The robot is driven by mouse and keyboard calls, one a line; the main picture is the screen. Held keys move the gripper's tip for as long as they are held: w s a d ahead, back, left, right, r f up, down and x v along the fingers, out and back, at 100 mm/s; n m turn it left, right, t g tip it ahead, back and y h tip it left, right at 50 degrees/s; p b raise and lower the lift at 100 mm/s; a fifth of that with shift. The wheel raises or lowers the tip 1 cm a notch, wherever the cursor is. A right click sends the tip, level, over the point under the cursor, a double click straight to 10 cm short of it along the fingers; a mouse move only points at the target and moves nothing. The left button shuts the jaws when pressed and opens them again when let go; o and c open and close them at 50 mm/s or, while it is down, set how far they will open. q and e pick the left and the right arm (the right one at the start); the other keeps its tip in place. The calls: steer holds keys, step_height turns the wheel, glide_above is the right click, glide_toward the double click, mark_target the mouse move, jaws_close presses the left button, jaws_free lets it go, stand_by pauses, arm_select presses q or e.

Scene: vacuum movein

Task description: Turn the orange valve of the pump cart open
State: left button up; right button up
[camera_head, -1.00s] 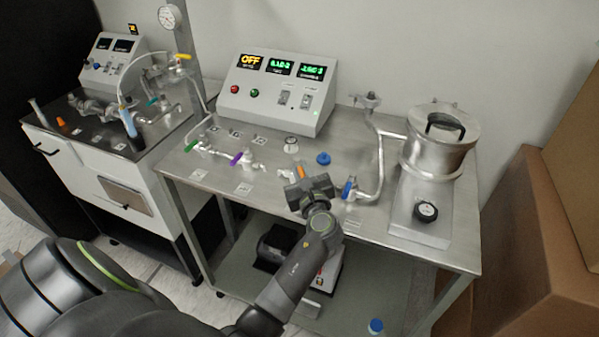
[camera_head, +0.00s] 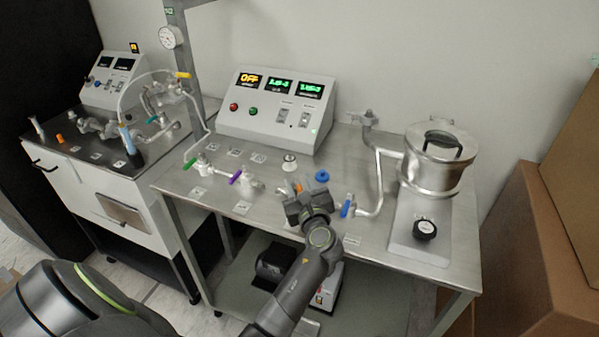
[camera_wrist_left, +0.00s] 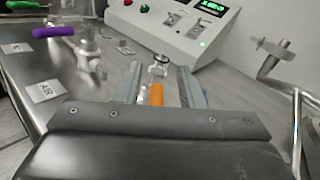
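The orange valve handle (camera_head: 299,187) is on the steel cart top, between the purple-handled valve (camera_head: 235,177) and the blue-handled valve (camera_head: 346,208). It is mostly hidden behind my left gripper (camera_head: 300,196) in the head view. In the left wrist view the orange handle (camera_wrist_left: 156,95) stands between the two fingers of my left gripper (camera_wrist_left: 158,85). The fingers are apart, with a visible gap on each side of the handle. The handle's lower part is hidden by the gripper body. My right gripper is not in view.
A sloped control box (camera_head: 275,109) showing OFF stands behind. A second cart (camera_head: 85,172) stands left; cardboard boxes (camera_head: 530,250) are at the right.

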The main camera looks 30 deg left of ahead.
mark_target(299, 186)
arm_select(q)
step_height(299, 186, up, 9)
steer(key=shift+f, duration=0.15)
